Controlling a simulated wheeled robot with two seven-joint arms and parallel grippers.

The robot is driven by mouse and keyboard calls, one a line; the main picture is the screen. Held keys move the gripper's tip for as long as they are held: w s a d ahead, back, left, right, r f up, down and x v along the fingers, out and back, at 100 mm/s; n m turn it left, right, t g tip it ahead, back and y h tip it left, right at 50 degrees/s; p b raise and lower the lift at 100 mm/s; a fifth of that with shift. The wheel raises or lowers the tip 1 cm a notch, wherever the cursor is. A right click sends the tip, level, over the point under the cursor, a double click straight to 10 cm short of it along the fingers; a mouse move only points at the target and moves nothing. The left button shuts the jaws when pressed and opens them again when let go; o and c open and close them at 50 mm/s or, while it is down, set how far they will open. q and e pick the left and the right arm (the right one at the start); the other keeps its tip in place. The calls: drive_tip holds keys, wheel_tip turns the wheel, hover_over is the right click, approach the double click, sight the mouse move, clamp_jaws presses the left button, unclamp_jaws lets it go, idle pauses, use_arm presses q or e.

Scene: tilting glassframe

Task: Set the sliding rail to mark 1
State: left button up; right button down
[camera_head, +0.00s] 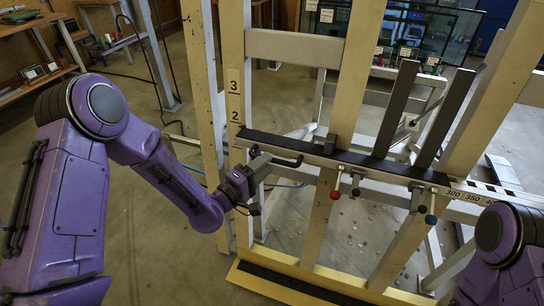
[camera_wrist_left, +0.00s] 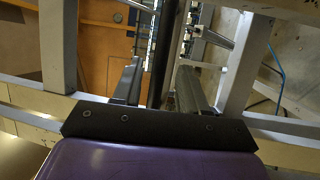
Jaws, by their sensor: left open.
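The sliding rail (camera_head: 340,154) is a pale horizontal bar with a black top strip, running across the wooden frame. Its left end meets a yellow upright scale (camera_head: 234,95) with marks 3 and 2 visible; the end sits just below the 2. Mark 1 cannot be made out. My left gripper (camera_head: 276,180) is open at the rail's left part, one finger just below the black strip. In the left wrist view the open fingers (camera_wrist_left: 160,85) lie on either side of a dark strip; contact cannot be told. My right gripper is out of view.
A yellow-edged base ledge (camera_head: 300,280) lies below. A shelf stands at left.

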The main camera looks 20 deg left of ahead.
use_arm(q)
drive_tip(key=shift+x, duration=1.85)
clamp_jaws()
wheel_tip(320, 180, down, 9)
drive_tip(key=s+b, duration=0.1)
drive_tip(key=b, duration=0.6)
unclamp_jaws()
drive_tip(key=shift+s, duration=0.1)
drive_tip(key=shift+a, duration=0.1)
